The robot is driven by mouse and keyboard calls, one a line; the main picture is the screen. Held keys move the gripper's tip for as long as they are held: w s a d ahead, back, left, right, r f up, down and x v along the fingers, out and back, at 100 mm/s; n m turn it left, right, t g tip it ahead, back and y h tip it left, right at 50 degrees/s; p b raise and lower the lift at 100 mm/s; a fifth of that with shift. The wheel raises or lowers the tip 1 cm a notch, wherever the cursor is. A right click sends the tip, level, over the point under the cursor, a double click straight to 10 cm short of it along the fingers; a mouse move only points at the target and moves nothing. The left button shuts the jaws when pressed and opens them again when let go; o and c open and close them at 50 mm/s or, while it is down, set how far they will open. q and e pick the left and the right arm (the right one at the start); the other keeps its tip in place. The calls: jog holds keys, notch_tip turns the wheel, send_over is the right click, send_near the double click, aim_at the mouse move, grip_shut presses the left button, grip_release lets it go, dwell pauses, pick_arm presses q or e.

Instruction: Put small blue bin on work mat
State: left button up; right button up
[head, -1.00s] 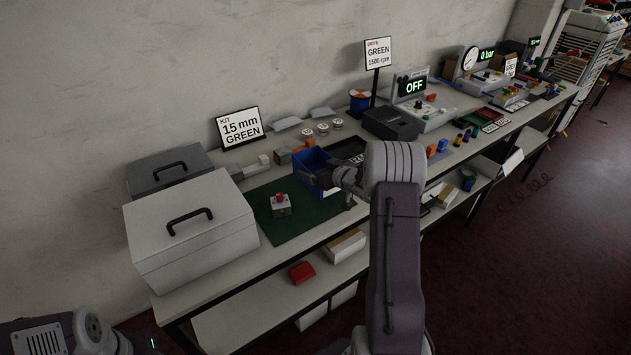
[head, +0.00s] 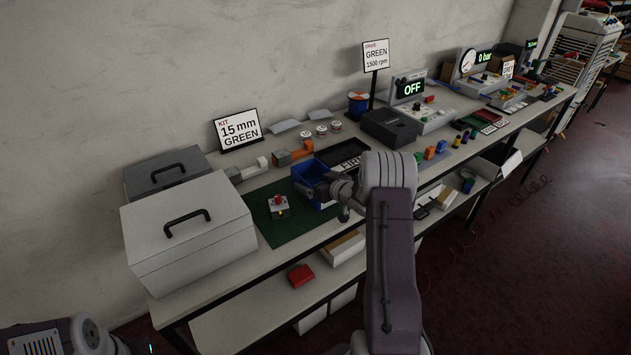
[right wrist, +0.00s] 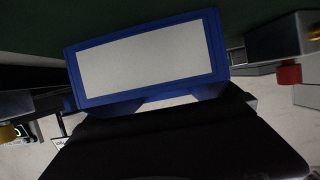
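The small blue bin (head: 308,173) is above or on the right end of the green work mat (head: 294,222); I cannot tell whether it touches the mat. My right gripper (head: 322,191) is at the bin's front right side and appears shut on it; the fingertips are hidden. In the right wrist view the bin (right wrist: 150,57) shows its pale label panel, slightly tilted in the picture, with a black part across the bottom. The mat (right wrist: 180,8) fills the top there. My left gripper is out of view; only part of my left arm shows at lower left.
A grey box with a red button (head: 278,205) stands on the mat, left of the bin. A large white case (head: 190,235) stands further left. A black tray (head: 343,152) lies behind the bin. A red bin (head: 300,275) sits on the lower shelf.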

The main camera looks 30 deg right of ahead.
jog(key=shift+r, duration=0.1)
jog(key=shift+s+r, duration=0.15)
jog(key=shift+r, duration=0.05)
jog(key=v, duration=1.1)
jog(key=shift+s+p, duration=0.35)
jog(key=shift+s, duration=0.05)
jog(key=a+g, duration=0.1)
jog(key=a+f+g+h, duration=0.1)
jog(key=a, duration=0.1)
jog(key=shift+a+f+h, duration=0.1)
jog(key=shift+f+h, duration=0.05)
jog(key=shift+h, duration=0.15)
jog(key=s+a+g, duration=0.1)
jog(key=a, duration=0.1)
jog(key=s+a+f+g, duration=0.1)
jog(key=s+a, duration=0.1)
jog(key=shift+f+m+g+h, duration=0.2)
jog(key=shift+m+g+h, duration=0.2)
jog(key=s+a+f+g, duration=0.1)
jog(key=s+a+g, duration=0.2)
jog(key=s+a, duration=0.4)
jog(key=s+a+f+g+y, duration=0.1)
jog(key=s+a+g, duration=0.3)
jog(key=s+a, duration=0.3)
jog(key=s, duration=0.4)
jog(key=shift+s+f+y, duration=0.3)
jog(key=shift+s+f, duration=0.05)
